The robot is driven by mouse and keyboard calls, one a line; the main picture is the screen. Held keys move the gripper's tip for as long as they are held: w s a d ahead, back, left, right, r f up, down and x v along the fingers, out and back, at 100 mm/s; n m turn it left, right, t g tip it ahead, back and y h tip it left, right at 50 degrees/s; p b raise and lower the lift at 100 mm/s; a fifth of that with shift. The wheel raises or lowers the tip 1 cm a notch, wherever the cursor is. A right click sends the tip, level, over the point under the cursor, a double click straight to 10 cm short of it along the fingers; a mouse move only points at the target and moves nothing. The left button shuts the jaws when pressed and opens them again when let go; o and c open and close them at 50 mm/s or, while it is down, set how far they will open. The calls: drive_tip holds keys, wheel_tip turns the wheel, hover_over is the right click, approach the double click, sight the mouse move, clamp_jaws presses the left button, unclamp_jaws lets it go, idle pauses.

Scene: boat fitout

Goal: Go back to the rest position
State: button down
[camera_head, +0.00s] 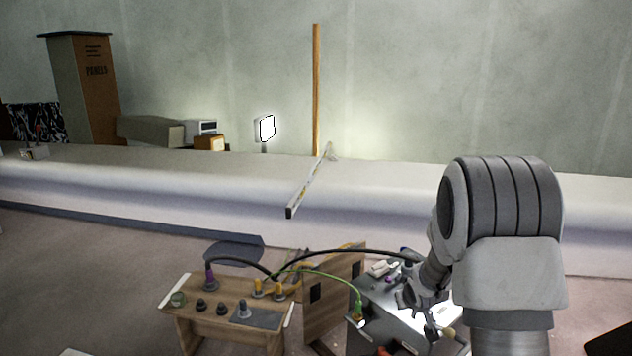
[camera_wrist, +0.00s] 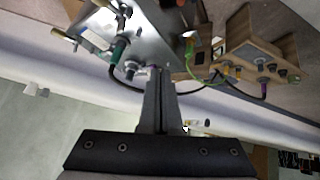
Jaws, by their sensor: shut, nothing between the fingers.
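My gripper (camera_wrist: 158,100) is shut and empty in the wrist view, its fingers together. In the head view my arm stands at the right, and its wrist end reaches down over the grey metal panel box (camera_head: 385,312); the fingertips are hard to make out there. The grey box also shows at the top of the wrist view (camera_wrist: 165,50), beyond the fingertips. Whether the fingers touch it cannot be told.
A wooden stand (camera_head: 225,320) with knobs and plugs is left of the grey box. A black cable (camera_head: 330,252) and a green cable (camera_head: 335,280) run between them. A long white ledge (camera_head: 230,180) with a level (camera_head: 305,185) lies behind. Floor at left is clear.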

drive_tip(key=s+a+r+m+g, duration=0.1)
drive_tip(key=s+a+r, duration=0.2)
drive_tip(key=s+r, duration=1.25)
drive_tip(key=s+a+r+g+y, duration=0.1)
drive_tip(key=s+a+r, duration=0.2)
drive_tip(key=s, duration=0.7)
drive_tip(key=s+a+r, duration=0.3)
drive_tip(key=s+r, duration=0.1)
drive_tip(key=s, duration=0.6)
wheel_tip(320, 180, up, 13)
drive_tip(key=p, duration=1.3)
drive_tip(key=shift+w+d, duration=0.15)
drive_tip(key=shift+w, duration=0.1)
